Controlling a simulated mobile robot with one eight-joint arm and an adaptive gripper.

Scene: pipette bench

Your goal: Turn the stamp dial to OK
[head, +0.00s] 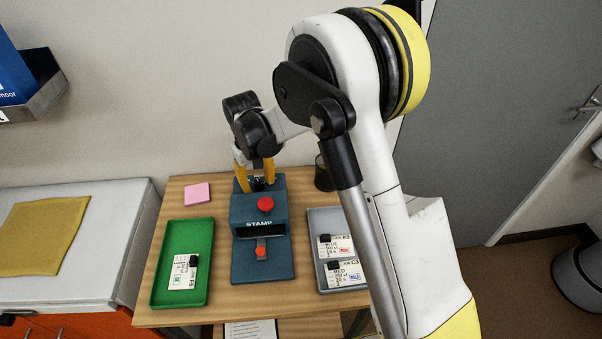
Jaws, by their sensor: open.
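The blue stamp machine (262,265) stands in the middle of the wooden table, with the word STAMP on its front. A red knob (265,204) sits on its top and a small orange-red part (261,252) is on its low front section. My gripper (257,185) has orange fingers and is open, pointing down at the back top of the stamp machine. Something dark and small shows between the fingers; I cannot tell whether it is the dial. No dial setting or OK mark is readable. I cannot tell whether the fingers touch anything.
A green tray (160,299) at left holds a labelled card (184,272). A grey tray (313,246) at right holds labelled cards (345,274), partly behind my arm. A pink pad (197,194) and a dark cup (322,178) are at the back. The wall is close behind.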

